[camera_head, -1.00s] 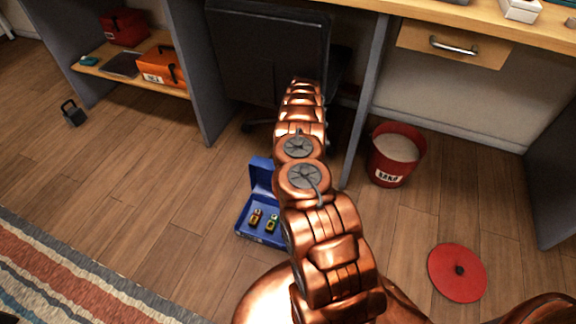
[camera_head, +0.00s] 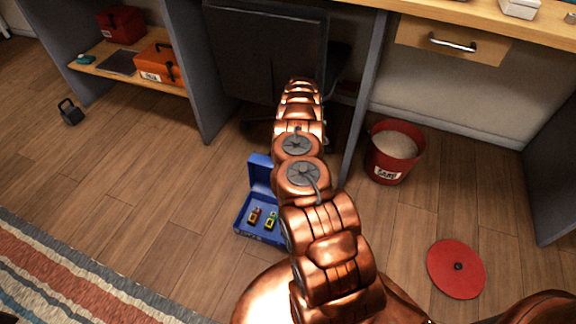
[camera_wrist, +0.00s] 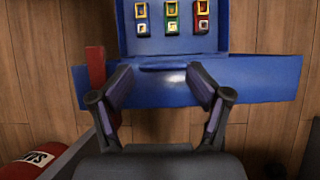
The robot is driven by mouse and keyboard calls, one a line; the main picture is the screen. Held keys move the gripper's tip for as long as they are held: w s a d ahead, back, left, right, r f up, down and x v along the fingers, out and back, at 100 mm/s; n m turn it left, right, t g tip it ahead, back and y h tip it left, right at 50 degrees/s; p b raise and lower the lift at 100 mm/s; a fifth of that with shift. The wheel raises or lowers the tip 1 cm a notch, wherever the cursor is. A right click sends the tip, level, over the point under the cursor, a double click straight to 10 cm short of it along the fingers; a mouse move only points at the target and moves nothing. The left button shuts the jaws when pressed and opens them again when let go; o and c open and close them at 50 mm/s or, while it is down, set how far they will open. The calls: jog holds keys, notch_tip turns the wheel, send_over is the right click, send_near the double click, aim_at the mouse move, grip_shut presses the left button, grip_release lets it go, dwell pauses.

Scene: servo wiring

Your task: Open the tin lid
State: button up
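The blue tin sits on the floor with its body (camera_head: 243,234) flat and its lid (camera_head: 261,173) raised at the back. Small coloured parts lie inside. My arm hides the tin's right side and my gripper in the head view. In the wrist view the tin body (camera_wrist: 228,30) is at the top with three parts in it, and a wide blue panel (camera_wrist: 265,75), apparently the raised lid, lies across in front. My gripper (camera_wrist: 158,76) is open, its fingers apart and empty, close over this panel. I cannot tell whether they touch it.
A red sand bucket (camera_head: 391,168) stands right of the tin; it also shows in the wrist view (camera_wrist: 28,168). A red disc (camera_head: 456,269) lies on the floor at right. A chair (camera_head: 262,55) is behind the arm under the desk. Floor left of the tin is clear.

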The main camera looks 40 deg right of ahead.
jog(key=shift+r, duration=0.25)
jog(key=shift+w+r, duration=0.1)
jog(key=shift+r, duration=0.4)
notch_tip(320, 180, up, 9)
jog(key=shift+f, duration=0.2)
dwell(0.5)
